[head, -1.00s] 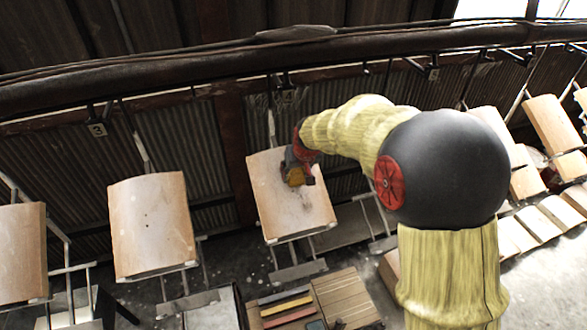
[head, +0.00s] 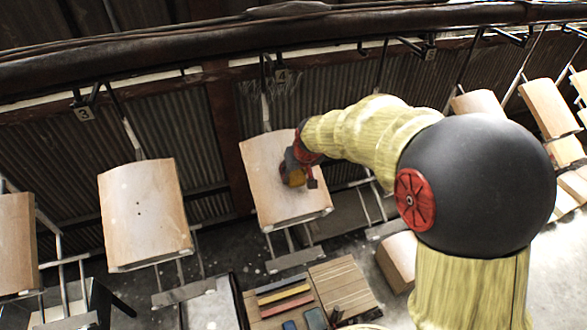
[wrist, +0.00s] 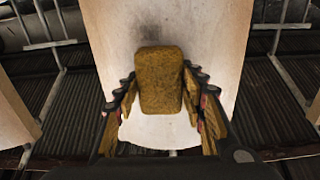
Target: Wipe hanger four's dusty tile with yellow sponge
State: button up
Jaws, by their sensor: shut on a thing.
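Hanger four's tile (head: 265,190) hangs tilted below the tag numbered four (head: 282,76). It is pale wood-coloured, and fills the middle of the wrist view (wrist: 110,25). A grey dust smudge shows there above the sponge; in the head view the visible face looks mostly clean. My gripper (head: 298,166) is over the tile's right part, shut on the yellow sponge (wrist: 160,80), a brownish-yellow block between the fingers. The sponge also shows small in the head view (head: 296,178). It is at the tile's face; whether it touches is unclear. The face under the sponge is hidden.
Hanger three's tile (head: 145,215) hangs to the left, and more tiles (head: 548,107) hang to the right. An overhead rail (head: 200,60) carries them. Below is a wooden tray (head: 270,322) with coloured strips, beside a slatted wooden board (head: 342,285). My arm hides part of the right side.

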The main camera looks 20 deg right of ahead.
aim_at(302, 205)
jog(key=shift+s+f+b, duration=0.7)
jog(key=shift+s+f, duration=0.05)
jog(key=shift+s, duration=0.7)
jog(key=shift+s+f+b, duration=0.65)
jog(key=shift+s+f, duration=0.15)
jog(key=shift+s, duration=0.6)
jog(key=shift+s+f+b, duration=0.7)
jog(key=shift+s+f, duration=0.05)
jog(key=shift+s, duration=0.7)
jog(key=shift+r, duration=0.2)
jog(key=shift+s+r+p, duration=0.2)
jog(key=shift+r+p, duration=0.25)
jog(key=shift+r, duration=0.15)
jog(key=shift+p+v, duration=1.2)
jog(key=shift+v, duration=1.1)
jog(key=shift+s, duration=0.1)
jog(key=p+v, duration=0.1)
jog(key=v, duration=0.2)
jog(key=shift+p, duration=0.35)
